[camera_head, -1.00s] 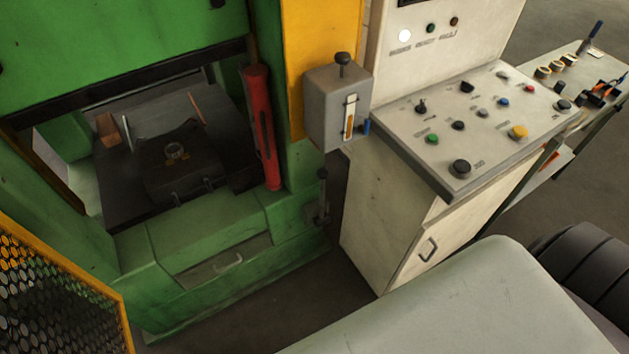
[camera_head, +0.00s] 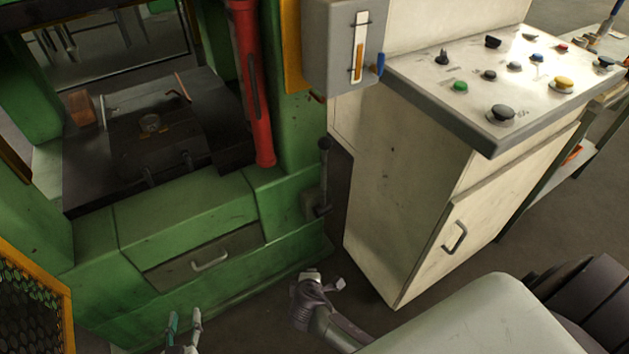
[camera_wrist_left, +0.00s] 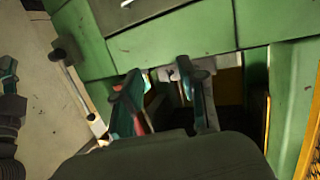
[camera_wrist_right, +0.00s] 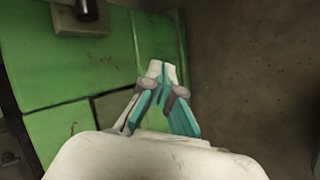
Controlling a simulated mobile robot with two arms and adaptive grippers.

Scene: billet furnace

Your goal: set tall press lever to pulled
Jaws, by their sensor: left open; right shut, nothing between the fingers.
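The tall press lever (camera_head: 323,175) is a dark upright bar with a round knob, on a grey mount at the lower right of the green press (camera_head: 190,215). A knobbed bar at the left of the left wrist view (camera_wrist_left: 75,80) looks like the same lever. In the right wrist view, a dark rod end (camera_wrist_right: 88,10) on a grey mount shows at the top. My left gripper (camera_head: 184,322) is open and empty in front of the press, left of the lever. My right gripper (camera_head: 318,281) is shut and empty, below the lever and apart from it.
A cream control cabinet (camera_head: 400,190) with several buttons stands right of the lever. A red cylinder (camera_head: 252,90) and a grey box (camera_head: 335,50) are above it. The press drawer has a handle (camera_head: 210,262). A yellow-framed mesh guard (camera_head: 30,305) is at lower left.

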